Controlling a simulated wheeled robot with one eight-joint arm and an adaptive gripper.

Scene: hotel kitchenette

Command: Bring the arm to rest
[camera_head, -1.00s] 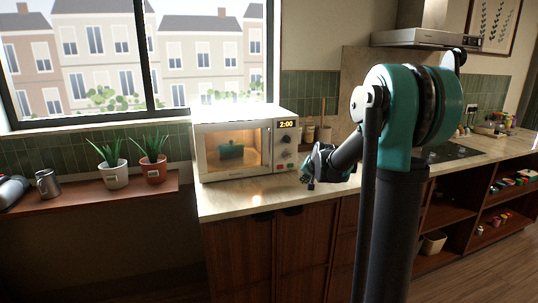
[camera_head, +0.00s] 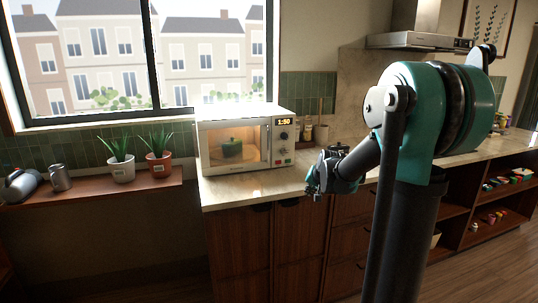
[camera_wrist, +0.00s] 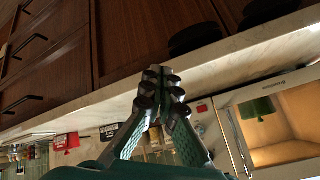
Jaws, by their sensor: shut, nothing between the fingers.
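My gripper (camera_head: 318,182) is in front of the counter edge, just right of the microwave, in the head view. In the wrist view my gripper (camera_wrist: 162,92) has its fingertips together with nothing between them. My arm is folded, its teal shoulder at the right of the head view. The microwave (camera_head: 203,165) stands on the counter, lit inside, its display reading about 1:50.
The pale counter (camera_head: 225,194) runs right, above wooden cabinets (camera_head: 236,245). A wooden shelf (camera_head: 90,202) at left holds two potted plants (camera_head: 122,171), a metal cup (camera_head: 61,179) and a kettle (camera_head: 22,185). Open shelves lie right. Floor space is free at front left.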

